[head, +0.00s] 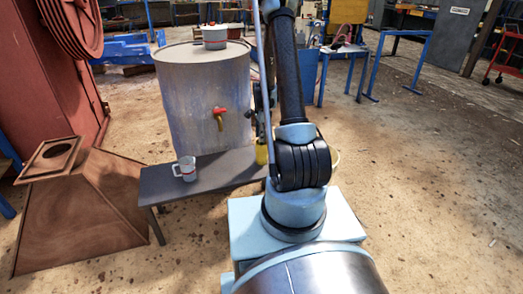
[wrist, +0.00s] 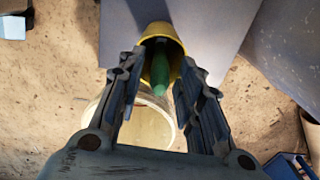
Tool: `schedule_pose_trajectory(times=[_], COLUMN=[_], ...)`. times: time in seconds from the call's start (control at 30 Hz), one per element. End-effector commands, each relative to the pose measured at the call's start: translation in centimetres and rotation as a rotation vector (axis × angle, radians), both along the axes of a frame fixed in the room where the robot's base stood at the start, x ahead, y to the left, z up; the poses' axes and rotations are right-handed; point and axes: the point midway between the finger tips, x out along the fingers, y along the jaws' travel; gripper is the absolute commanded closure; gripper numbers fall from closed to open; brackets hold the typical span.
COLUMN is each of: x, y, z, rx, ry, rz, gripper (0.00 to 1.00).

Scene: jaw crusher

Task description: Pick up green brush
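In the wrist view the green brush (wrist: 160,68) stands in a yellow cup (wrist: 152,31); its green part shows between my fingers. My gripper (wrist: 160,64) is open, with one finger left and one right of the green part. I see a gap on both sides, and no clear contact. How far the fingertips are above the cup I cannot tell. In the head view a bit of yellow (head: 261,154), likely the cup, shows at the right end of the dark bench. My arm hides the brush there.
The dark bench (head: 215,172) bears a white mug (head: 185,168). Behind it stands a large drum (head: 200,105) with a red-handled tap (head: 218,115) and a pot (head: 214,37) on top. A round pale container (wrist: 146,120) lies below my fingers. Floor at right is open.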

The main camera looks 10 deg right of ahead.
Motion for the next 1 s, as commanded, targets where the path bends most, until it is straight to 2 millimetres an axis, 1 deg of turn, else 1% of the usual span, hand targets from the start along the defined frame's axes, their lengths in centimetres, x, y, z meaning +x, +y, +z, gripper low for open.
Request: schedule_pose_trajectory(times=[0.03,0.1,0.43,0.57,0.67,0.77,1.0], x=[0.0,0.0,0.0,0.0,0.0,0.0,0.0], y=[0.0,0.0,0.0,0.0,0.0,0.0,0.0], z=[0.0,0.0,0.0,0.5,1.3,2.6,6.4], rx=[0.000,0.000,0.000,0.000,0.000,0.000,0.000], ry=[0.000,0.000,0.000,0.000,0.000,0.000,0.000], rz=[0.000,0.000,0.000,0.000,0.000,0.000,0.000], gripper=[0.86,1.00,1.00,1.00,1.00,1.00,1.00])
